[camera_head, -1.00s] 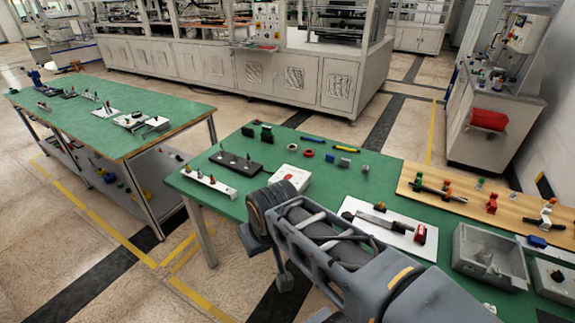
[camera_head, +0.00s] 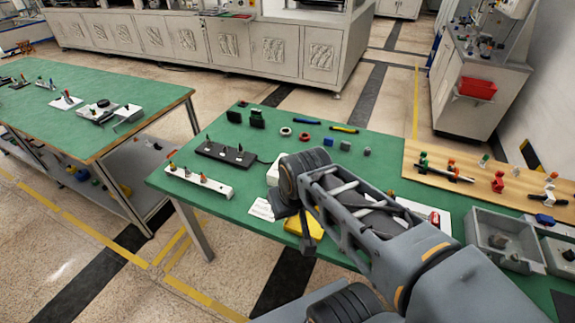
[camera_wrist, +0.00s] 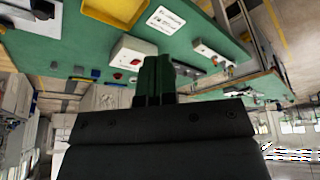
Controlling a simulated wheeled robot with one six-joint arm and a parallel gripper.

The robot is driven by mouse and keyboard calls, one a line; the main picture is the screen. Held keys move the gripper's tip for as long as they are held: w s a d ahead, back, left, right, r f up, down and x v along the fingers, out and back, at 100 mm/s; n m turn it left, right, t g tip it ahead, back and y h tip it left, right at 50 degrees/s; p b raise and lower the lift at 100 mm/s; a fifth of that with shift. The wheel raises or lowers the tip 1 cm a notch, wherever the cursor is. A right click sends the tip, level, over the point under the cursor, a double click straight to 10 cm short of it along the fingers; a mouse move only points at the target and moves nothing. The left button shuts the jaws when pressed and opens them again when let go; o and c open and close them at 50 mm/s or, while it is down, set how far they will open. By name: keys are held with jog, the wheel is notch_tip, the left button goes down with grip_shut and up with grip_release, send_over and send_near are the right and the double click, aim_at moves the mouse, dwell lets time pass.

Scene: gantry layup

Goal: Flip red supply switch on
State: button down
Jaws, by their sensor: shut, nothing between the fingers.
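The white box with a red switch (camera_wrist: 133,62) shows in the wrist view, just left of my gripper's fingertips. Whether the switch is on or off is too small to tell. In the head view only the left edge of the white box (camera_head: 272,174) shows; my arm covers the rest, including the red switch. My gripper (camera_wrist: 155,60) shows in the wrist view with its green fingers together and nothing held. It appears close to the box, but I cannot tell whether it touches.
A black strip with pegs (camera_head: 225,154) and a white strip with knobs (camera_head: 198,181) lie left of the box. A yellow tray (camera_head: 303,222) and a white label card (camera_head: 262,209) are near the front edge. Grey bins (camera_head: 503,240) stand at right.

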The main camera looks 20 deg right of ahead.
jog(key=w+d+f+m+b, duration=0.1)
jog(key=w+d+m, duration=0.2)
jog(key=w, duration=0.6)
jog(key=w+d+f+m+g+h+b, duration=0.1)
jog(key=w+d+m, duration=0.2)
jog(key=w, duration=0.6)
jog(key=w+d+f+m+g+h+b, duration=0.1)
jog(key=w+d+m, duration=0.2)
jog(key=w, duration=0.7)
jog(key=shift+d+f+m, duration=0.25)
jog(key=shift+d+m, duration=0.05)
jog(key=shift+d, duration=0.6)
jog(key=x, duration=1.2)
jog(key=shift+s+a+f+p, duration=0.25)
jog(key=shift+s+a+p, duration=0.05)
jog(key=shift+p, duration=0.1)
jog(key=shift+a+f, duration=0.1)
jog(key=shift+f, duration=0.7)
